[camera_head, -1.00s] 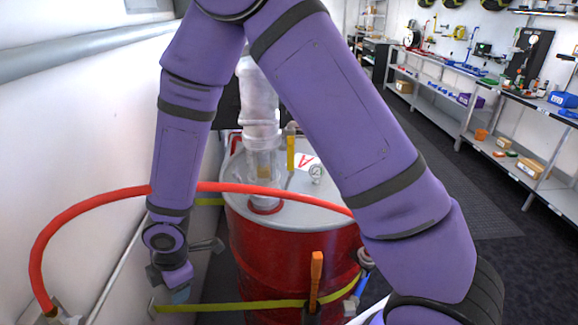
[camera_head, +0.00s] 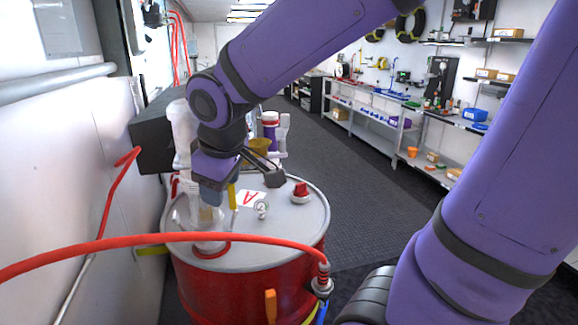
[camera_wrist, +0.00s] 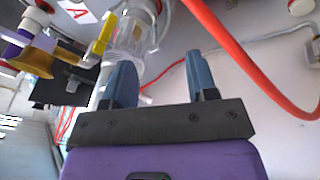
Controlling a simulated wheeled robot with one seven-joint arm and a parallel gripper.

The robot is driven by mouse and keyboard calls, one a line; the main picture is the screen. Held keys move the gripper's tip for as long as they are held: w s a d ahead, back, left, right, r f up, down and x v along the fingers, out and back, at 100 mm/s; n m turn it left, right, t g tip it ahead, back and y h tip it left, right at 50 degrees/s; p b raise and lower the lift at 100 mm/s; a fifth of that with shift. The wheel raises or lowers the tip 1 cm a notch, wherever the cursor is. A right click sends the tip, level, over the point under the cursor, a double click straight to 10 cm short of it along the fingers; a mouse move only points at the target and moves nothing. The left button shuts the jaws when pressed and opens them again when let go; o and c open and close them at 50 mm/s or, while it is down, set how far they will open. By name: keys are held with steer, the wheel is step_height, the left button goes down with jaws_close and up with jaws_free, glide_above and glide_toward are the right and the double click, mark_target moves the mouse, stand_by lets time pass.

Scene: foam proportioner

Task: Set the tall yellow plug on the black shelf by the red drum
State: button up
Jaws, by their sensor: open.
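My gripper (camera_wrist: 159,65) is open, with nothing between its two blue fingers. In the head view, my gripper (camera_head: 211,196) hangs over the left part of the red drum (camera_head: 238,285), in front of the clear pipe. A slim upright yellow piece (camera_head: 232,196) stands at the drum lid, right of my fingers; it also shows in the wrist view (camera_wrist: 104,36). A mustard-yellow piece (camera_head: 259,146) is farther back, partly hidden by my wrist; it shows too in the wrist view (camera_wrist: 30,60). I cannot tell which is the plug. A black box-like ledge (camera_head: 150,145), possibly the shelf, is behind the drum.
A red hose (camera_head: 150,243) arcs across the drum's front. A clear pipe (camera_head: 182,125) rises from the lid, beside a gauge (camera_head: 262,207) and a red-topped cap (camera_head: 300,190). Purple-and-white fittings (camera_head: 270,128) stand behind. The floor right of the drum (camera_head: 365,200) is open.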

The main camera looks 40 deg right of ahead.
steer(key=s+d+r+m, duration=0.2)
steer(key=s+m, duration=0.1)
steer(key=s, duration=0.3)
steer(key=s+d+r+m, duration=0.3)
steer(key=s, duration=0.3)
steer(key=shift+d+r+t+y, duration=0.25)
steer(key=shift+r+t+y, duration=0.05)
steer(key=shift+t+y, duration=0.1)
